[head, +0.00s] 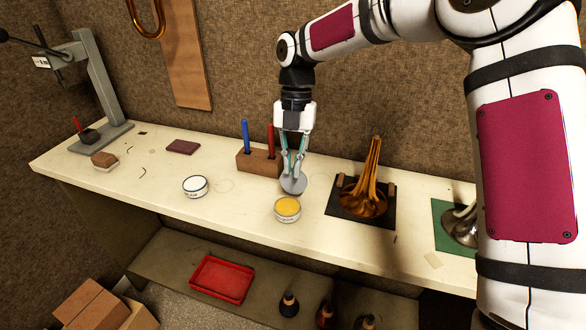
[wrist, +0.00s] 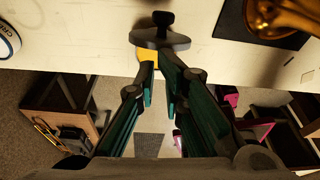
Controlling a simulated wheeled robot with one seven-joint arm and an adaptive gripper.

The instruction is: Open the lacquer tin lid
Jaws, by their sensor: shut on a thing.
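The lacquer tin (head: 287,209) stands on the bench with its top open, showing yellow lacquer. The grey round lid (head: 293,185) is off the tin, held tilted just behind and above it. My gripper (head: 293,172) points down and is shut on the lid. In the wrist view the lid (wrist: 150,38) with its dark knob (wrist: 163,19) lies just beyond the fingertips (wrist: 160,68). A bit of yellow shows beside the fingertips there. The fingers partly hide the grip, so I cannot tell exactly which part of the lid they pinch.
A white labelled tin (head: 195,187) stands left on the bench (head: 240,212). A wooden block (head: 258,162) with blue and red tools is close behind-left of my gripper. A brass bell (head: 363,195) on a dark mat is right. A red tray (head: 221,279) sits on the shelf below.

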